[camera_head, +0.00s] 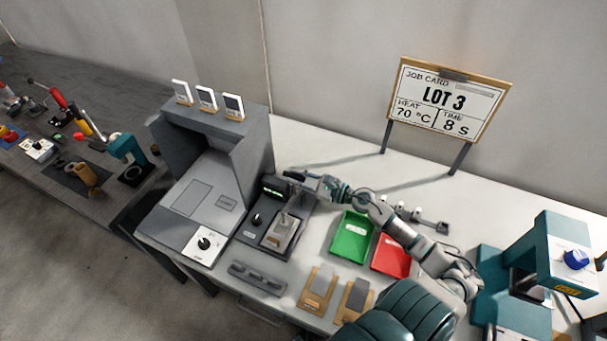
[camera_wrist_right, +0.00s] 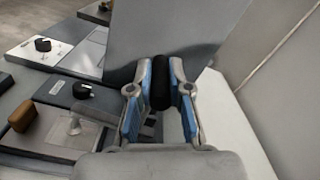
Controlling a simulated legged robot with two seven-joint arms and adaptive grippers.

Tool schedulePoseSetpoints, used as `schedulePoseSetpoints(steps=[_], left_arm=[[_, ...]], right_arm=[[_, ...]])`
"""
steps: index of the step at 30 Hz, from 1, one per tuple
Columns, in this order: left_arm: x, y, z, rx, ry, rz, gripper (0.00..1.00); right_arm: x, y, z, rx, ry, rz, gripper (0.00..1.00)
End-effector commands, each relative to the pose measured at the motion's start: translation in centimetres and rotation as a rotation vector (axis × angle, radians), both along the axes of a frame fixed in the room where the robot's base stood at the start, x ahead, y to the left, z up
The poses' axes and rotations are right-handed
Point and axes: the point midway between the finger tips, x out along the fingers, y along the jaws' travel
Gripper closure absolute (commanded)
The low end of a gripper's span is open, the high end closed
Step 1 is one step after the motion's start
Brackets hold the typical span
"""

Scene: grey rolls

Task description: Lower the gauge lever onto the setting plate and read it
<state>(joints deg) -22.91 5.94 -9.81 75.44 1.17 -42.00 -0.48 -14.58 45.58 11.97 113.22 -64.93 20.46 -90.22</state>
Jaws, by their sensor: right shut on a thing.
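The gauge (camera_head: 250,234) is a dark unit in the middle of the bench, with a small green-lit display (camera_head: 273,190) and a black knob (camera_head: 257,218); the digits are too small to read. A pale plate (camera_head: 283,232) lies on it, with a thin stem standing over it. My right gripper (camera_head: 300,177) is behind and above the gauge. In the right wrist view the right gripper (camera_wrist_right: 160,92) is shut on a black cylindrical grip (camera_wrist_right: 160,80), apparently the lever's handle. The rest of the lever is mostly hidden. My left gripper is not in view.
A grey hooded machine (camera_head: 213,165) stands left of the gauge. A green tray (camera_head: 351,238) and red tray (camera_head: 391,256) lie to its right. In front are a dark slotted rack (camera_head: 257,278) and two wooden-backed samples (camera_head: 317,290). A job card (camera_head: 448,98) stands behind.

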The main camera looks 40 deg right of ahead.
Motion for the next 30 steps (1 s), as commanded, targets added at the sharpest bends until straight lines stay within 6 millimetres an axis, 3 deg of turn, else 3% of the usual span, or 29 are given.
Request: schedulePoseSetpoints(steps=[11,23,24,26,30], left_arm=[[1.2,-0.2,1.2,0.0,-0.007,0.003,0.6],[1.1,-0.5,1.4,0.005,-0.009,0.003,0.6],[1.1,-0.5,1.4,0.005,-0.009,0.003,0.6],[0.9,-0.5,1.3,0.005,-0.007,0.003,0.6],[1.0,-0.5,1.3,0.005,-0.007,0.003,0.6]], right_arm=[[-0.4,0.9,-0.7,-0.084,-0.037,0.002,1.0],[-0.4,0.9,-0.7,-0.088,-0.038,0.002,1.0],[-0.4,0.8,-0.7,-0.088,-0.038,0.002,0.75],[-0.5,0.8,-0.7,-0.088,-0.038,0.002,0.6],[-0.7,0.7,-0.5,-0.086,-0.042,0.0,0.57]])
